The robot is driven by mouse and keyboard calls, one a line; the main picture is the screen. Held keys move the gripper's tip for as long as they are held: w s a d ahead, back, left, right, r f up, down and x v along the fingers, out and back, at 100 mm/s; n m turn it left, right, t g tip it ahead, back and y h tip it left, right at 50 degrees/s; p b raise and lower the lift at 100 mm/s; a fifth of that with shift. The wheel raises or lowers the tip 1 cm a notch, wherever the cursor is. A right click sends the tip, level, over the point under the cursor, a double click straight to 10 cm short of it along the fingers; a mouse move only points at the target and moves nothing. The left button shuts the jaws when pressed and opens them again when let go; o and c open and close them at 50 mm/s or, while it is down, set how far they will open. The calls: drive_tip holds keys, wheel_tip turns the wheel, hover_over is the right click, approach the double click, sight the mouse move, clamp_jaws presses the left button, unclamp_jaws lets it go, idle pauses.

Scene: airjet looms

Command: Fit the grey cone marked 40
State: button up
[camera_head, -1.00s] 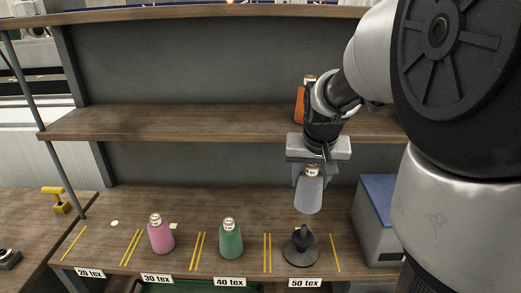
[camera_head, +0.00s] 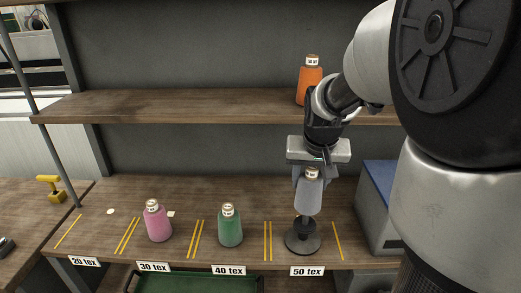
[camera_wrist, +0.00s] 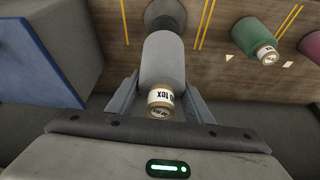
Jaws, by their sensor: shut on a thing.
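The grey cone (camera_head: 308,194) is upright in my gripper (camera_head: 308,176), whose jaws are shut on its upper part. Its label faces the wrist camera, where the cone (camera_wrist: 164,62) shows between the fingers, but the number is only partly legible. A dark round peg stand (camera_head: 303,240) is on the bench above the 50 tex label (camera_head: 307,271). The cone is just above this stand in the head view. I cannot tell whether the peg tip is inside the cone. In the wrist view the stand base (camera_wrist: 164,14) shows beyond the cone's far end.
A green cone (camera_head: 230,226) stands above the 40 tex label (camera_head: 228,270), and a pink cone (camera_head: 157,222) above the 30 tex label (camera_head: 153,267). An orange cone (camera_head: 310,84) stands on the shelf (camera_head: 190,104). A grey box with a blue top (camera_head: 379,210) is close on the right.

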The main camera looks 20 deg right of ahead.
drive_tip(key=shift+f, duration=0.1)
idle(0.5)
drive_tip(key=shift+f+b, duration=2.25)
drive_tip(key=shift+f, duration=0.4)
drive_tip(key=o, duration=1.2)
drive_tip(key=shift+c, duration=0.2)
